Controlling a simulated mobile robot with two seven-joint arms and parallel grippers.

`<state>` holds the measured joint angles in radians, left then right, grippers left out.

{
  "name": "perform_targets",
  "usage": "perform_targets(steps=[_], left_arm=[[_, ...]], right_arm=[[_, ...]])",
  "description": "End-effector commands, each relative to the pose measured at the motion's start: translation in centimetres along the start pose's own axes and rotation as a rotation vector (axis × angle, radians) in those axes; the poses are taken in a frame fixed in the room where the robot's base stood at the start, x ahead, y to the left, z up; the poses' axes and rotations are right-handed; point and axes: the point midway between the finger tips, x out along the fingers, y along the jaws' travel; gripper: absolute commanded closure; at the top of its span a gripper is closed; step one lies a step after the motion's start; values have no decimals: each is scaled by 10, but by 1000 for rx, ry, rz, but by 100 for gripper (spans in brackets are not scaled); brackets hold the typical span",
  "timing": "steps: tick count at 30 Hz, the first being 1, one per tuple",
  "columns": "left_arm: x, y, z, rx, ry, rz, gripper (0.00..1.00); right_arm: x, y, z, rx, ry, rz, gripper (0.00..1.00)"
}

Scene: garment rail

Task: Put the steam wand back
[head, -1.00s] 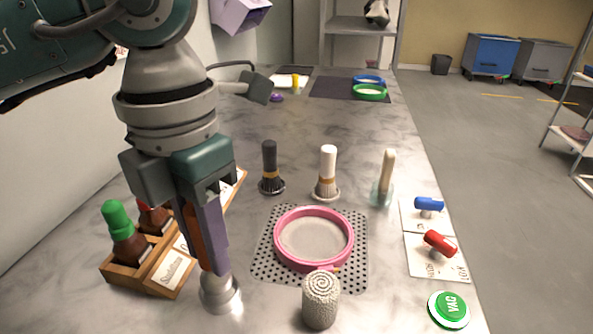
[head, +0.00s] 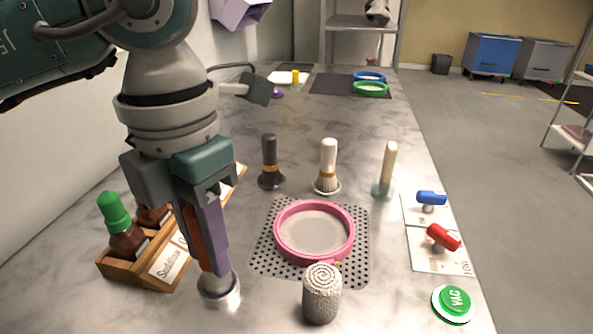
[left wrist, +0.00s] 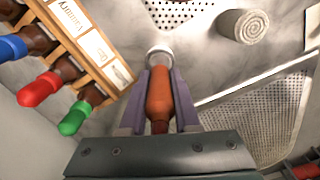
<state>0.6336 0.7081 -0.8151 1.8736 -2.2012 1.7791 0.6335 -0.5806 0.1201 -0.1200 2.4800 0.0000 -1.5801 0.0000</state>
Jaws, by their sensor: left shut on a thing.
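My left gripper (head: 212,265) points down over the front left of the worktop and is shut on an orange-brown handle. The handle also shows between the purple fingers in the left wrist view (left wrist: 160,100). A round metal piece (head: 219,292) shows at the fingertips, at the handle's far end. I cannot tell whether it touches the worktop. I see nothing that I can identify for sure as a steam wand. A wooden rack (head: 165,270) with labels and capped brown bottles stands left of the gripper. My right gripper is not in view.
A pink ring (head: 314,257) lies on a perforated mat (head: 262,262) to the right. A grey coiled roll (head: 321,300) stands in front of it. Brushes, including a dark one (head: 270,165) and a white one (head: 327,168), stand behind. A green VAC button (head: 453,304) sits at the right edge.

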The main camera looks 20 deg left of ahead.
Motion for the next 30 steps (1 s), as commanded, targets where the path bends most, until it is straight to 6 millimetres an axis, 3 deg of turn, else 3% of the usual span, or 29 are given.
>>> perform_targets(steps=[13,14,15,22,28,30], left_arm=[[3,0,0,0,-1,0,100],[3,0,0,0,-1,0,66],[3,0,0,0,-1,0,62],[3,0,0,0,0,0,36],[4,0,0,0,1,0,34],[4,0,0,0,1,0,26]], right_arm=[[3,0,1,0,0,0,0],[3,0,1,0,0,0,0],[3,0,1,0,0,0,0],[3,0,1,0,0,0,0],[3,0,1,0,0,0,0],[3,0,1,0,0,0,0]])
